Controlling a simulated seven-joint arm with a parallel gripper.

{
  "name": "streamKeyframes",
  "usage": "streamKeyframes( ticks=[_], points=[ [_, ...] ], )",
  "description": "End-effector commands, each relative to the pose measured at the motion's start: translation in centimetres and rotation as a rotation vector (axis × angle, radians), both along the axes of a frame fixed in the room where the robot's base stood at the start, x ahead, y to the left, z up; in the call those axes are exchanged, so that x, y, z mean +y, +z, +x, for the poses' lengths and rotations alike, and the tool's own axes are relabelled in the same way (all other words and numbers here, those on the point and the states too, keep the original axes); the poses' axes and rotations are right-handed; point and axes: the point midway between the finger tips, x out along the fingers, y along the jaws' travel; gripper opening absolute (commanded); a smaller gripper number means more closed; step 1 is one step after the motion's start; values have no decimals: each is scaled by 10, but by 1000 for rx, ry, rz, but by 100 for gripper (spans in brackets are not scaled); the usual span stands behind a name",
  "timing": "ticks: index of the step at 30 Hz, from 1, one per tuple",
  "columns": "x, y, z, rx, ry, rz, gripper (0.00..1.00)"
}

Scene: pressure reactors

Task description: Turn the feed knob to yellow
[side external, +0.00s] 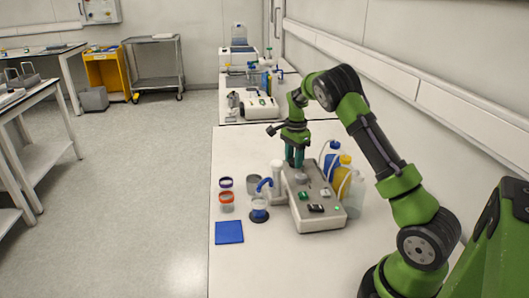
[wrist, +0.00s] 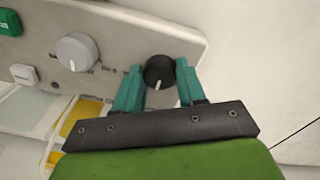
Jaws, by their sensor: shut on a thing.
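The white reactor unit (side external: 318,217) stands on the bench, with its sloping top panel up. My gripper (side external: 295,160) points down at the panel's far end. In the wrist view my gripper (wrist: 158,82) is shut on a black round knob (wrist: 159,70), one teal finger on each side. The knob's white pointer line faces down in that picture, towards my wrist. A grey knob (wrist: 76,50) with a white line sits to its left, untouched. Panel lettering is too small or covered to tell which knob is the feed knob. The black knob is hidden in the side view.
Blue (side external: 331,164) and yellow (side external: 343,175) bottles stand close at the unit's right. Small cups, one with an orange band (side external: 226,202), a blue-capped vessel (side external: 260,209) and a blue pad (side external: 229,232) lie to its left. The bench front is clear.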

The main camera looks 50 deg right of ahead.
Motion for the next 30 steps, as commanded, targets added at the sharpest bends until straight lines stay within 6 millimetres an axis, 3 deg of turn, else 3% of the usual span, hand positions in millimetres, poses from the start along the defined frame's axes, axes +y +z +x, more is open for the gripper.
streamKeyframes(
  ticks=[9, 10, 15, 24, 30],
  points=[
    [0, 1, 0, -2, 0, -2, 9],
    [0, 1, 0, -2, 0, -2, 43],
    [0, 1, 0, -1, 0, -1, 66],
    [0, 3, 0, -1, 1, 0, 66],
    [0, 29, 1, -6, 2, -2, 66]
  ],
)
